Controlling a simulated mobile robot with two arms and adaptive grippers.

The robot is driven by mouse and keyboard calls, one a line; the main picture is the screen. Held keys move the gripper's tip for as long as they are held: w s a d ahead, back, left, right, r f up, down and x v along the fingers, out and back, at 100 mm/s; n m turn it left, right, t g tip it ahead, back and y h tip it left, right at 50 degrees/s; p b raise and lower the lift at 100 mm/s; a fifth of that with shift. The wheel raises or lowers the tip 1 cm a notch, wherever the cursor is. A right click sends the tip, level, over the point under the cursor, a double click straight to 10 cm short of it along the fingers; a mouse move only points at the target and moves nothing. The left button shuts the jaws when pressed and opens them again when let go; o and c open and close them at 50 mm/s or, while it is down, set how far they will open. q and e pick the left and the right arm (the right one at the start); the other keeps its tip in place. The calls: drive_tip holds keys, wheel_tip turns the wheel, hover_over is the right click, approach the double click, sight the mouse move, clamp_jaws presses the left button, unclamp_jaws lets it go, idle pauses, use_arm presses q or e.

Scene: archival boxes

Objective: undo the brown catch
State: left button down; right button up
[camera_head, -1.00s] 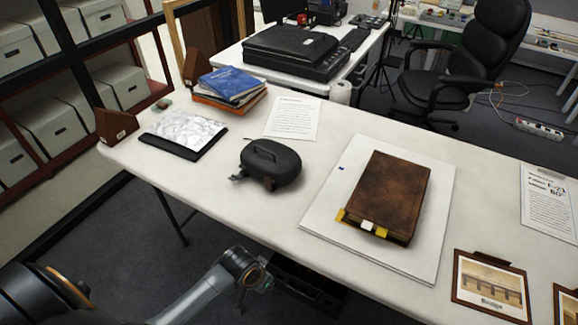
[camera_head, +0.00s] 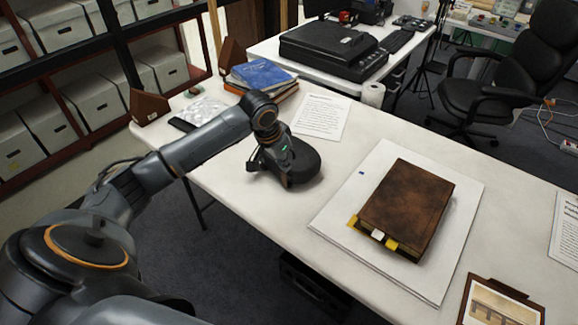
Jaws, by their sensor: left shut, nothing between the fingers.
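A rounded black case (camera_head: 307,164) lies on the white table. My left arm reaches across the table's near edge to it. My left gripper (camera_head: 279,168) is at the near left side of the case, low in front of it, and is shut with nothing held. The gripper and wrist cover much of that side and the handle. A small brown patch, seemingly the brown catch (camera_head: 289,181), shows low on the near side, close to the fingers; I cannot tell whether they touch it or whether it is fastened. My right gripper is not in view.
A brown book (camera_head: 408,207) lies on a white board (camera_head: 337,222) to the right. A paper sheet (camera_head: 321,117) and stacked books (camera_head: 262,75) are behind the case. The table between case and board is clear.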

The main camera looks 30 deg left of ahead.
sight(290, 174)
use_arm(q)
drive_tip(key=shift+n, duration=0.4)
drive_tip(key=a+r, duration=0.1)
drive_tip(key=w+a+r, duration=0.1)
drive_tip(key=a+r, duration=0.1)
drive_tip(key=shift+w, duration=0.1)
drive_tip(key=shift+d, duration=0.1)
drive_tip(key=x, duration=1)
drive_tip(key=shift+p, duration=0.3)
